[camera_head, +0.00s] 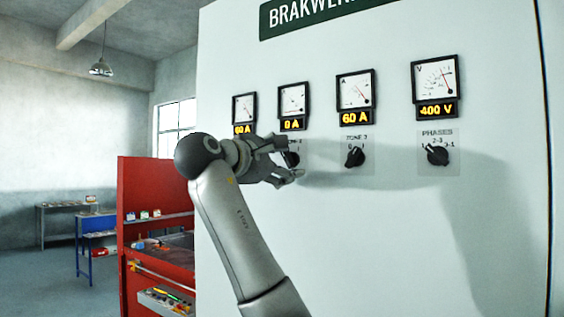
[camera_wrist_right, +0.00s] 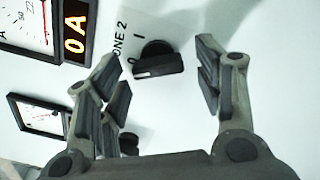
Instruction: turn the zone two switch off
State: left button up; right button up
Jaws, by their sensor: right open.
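The zone two switch (camera_wrist_right: 158,60) is a black rotary knob on the pale panel, with a "ZONE 2" label and 0 and I marks beside it. In the right wrist view its handle end lies near the 0 mark. Its display (camera_wrist_right: 75,32) reads 0 A. My right gripper (camera_wrist_right: 156,68) is open, with its fingers on either side of the knob and visible gaps to it. In the head view the right gripper (camera_head: 290,158) covers most of this knob. My left gripper is not in view.
On the panel (camera_head: 400,230), the zone 3 knob (camera_head: 355,157) and the phases knob (camera_head: 438,155) are to the right. The dials above show 60 A, 60 A and 400 V. A red workbench (camera_head: 137,200) stands to the left of the panel.

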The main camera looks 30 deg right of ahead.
jog(key=v, duration=1.2)
